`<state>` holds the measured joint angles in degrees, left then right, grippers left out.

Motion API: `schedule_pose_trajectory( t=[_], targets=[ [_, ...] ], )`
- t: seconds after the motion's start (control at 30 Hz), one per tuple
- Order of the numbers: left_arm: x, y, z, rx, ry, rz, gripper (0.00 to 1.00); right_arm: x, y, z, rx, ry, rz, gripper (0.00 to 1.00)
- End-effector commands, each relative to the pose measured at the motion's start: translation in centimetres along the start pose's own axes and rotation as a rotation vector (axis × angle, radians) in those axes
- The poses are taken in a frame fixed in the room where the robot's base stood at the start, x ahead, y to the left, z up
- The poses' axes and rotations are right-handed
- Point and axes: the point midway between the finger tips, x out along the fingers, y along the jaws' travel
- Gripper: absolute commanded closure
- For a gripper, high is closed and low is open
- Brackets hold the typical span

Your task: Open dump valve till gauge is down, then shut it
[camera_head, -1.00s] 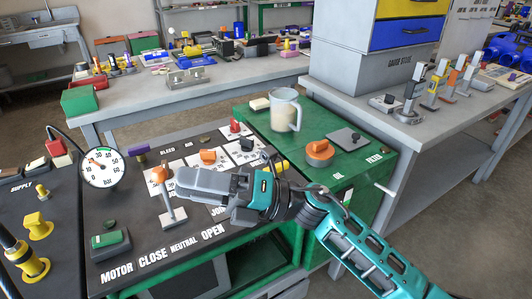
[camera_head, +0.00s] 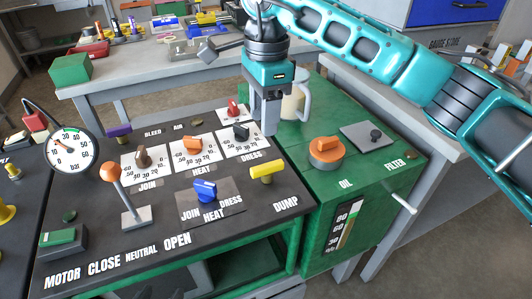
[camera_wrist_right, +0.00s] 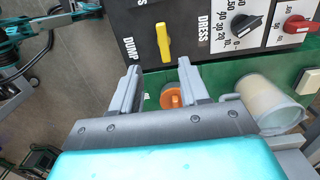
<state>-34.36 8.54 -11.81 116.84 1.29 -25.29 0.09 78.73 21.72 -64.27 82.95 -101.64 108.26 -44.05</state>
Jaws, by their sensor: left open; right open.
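The yellow dump valve handle (camera_head: 267,172) sits on the dark panel, above the word DUMP. The round gauge (camera_head: 70,150) stands at the panel's left; its orange needle points to the upper left, off the lowest end as far as I can tell. My right gripper (camera_head: 268,130) points down behind the handle, apart from it, near the panel's right edge. In the right wrist view its fingers (camera_wrist_right: 157,78) are open and empty, with the yellow handle (camera_wrist_right: 163,42) ahead of the fingertips. My left gripper is not clearly seen in either view.
An orange-topped oil cap (camera_head: 326,150), a filter plate (camera_head: 368,137) and a clear jug (camera_head: 293,104) are on the green top to the right. An orange-knobbed lever (camera_head: 128,195) and a blue selector (camera_head: 205,190) stand on the panel. Several heater knobs are close behind.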

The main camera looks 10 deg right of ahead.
Motion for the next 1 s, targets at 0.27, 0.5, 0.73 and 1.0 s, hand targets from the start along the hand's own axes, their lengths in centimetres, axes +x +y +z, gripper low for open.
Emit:
schedule_pose_trajectory(
  t=[0.27, 0.5, 0.73, 1.0],
  targets=[
    [0.2, -0.1, 0.1, 0.000, 0.001, -0.001, 0.39, 1.2, -0.2, -1.0, 0.004, 0.046, -0.005, 0.55],
    [0.4, -0.1, 0.6, -0.001, -0.004, -0.001, 0.39, 6.1, -0.1, -1.1, 0.002, 0.043, -0.004, 0.55],
    [0.5, -0.1, 0.7, -0.003, -0.004, 0.001, 0.39, 10.2, -0.2, -1.3, 0.003, 0.042, -0.006, 0.55],
    [0.5, 0.1, 0.6, -0.003, -0.004, 0.006, 0.39, 12.3, -0.3, -1.3, 0.002, 0.042, -0.008, 0.55]
  ],
)
